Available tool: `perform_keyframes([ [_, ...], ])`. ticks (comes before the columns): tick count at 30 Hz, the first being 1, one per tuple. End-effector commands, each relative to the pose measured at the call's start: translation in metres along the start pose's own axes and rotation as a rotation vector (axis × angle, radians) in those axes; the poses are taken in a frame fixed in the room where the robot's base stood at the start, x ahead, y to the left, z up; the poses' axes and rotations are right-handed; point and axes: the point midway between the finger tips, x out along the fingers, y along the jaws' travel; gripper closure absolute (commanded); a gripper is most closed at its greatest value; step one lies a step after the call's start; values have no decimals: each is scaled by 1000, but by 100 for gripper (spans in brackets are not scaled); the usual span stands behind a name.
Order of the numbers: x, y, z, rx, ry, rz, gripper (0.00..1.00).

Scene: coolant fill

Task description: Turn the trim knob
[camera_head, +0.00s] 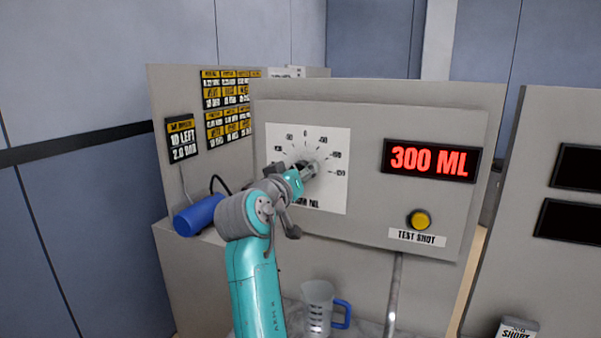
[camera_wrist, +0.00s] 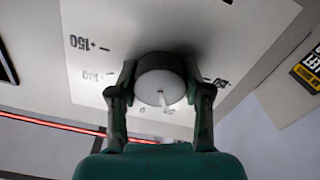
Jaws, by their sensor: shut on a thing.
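The trim knob is a round grey knob (camera_wrist: 160,82) on a white dial plate (camera_head: 335,190) marked with numbers around an arc. In the wrist view my gripper (camera_wrist: 160,95) has one finger on each side of the knob and is shut on it. A pale pointer mark shows on the knob's face in that view. In the head view my gripper (camera_head: 308,172) reaches the middle of the dial and hides most of the knob. I cannot tell the exact setting it points to.
A red display (camera_head: 431,160) reads 300 ML. Below it is a yellow button (camera_head: 418,220) labelled TEST SHOT. A clear jug (camera_head: 318,305) with a blue handle stands below the panel. A blue cylinder (camera_head: 199,215) lies at the left, below a small sign (camera_head: 182,139) reading 10 LEFT.

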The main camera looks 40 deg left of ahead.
Motion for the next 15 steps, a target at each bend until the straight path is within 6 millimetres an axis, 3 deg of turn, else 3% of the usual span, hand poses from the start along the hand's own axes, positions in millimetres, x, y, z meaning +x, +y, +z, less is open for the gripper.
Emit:
perform_keyframes([
  [5, 0, 0, 0, 1, 1, 0, 86],
  [6, 0, 0, 0, 1, 1, 0, 41],
  [8, 0, 0, 0, 1, 1, 0, 26],
  [15, 0, 0, 0, 1, 0, 0, 26],
])
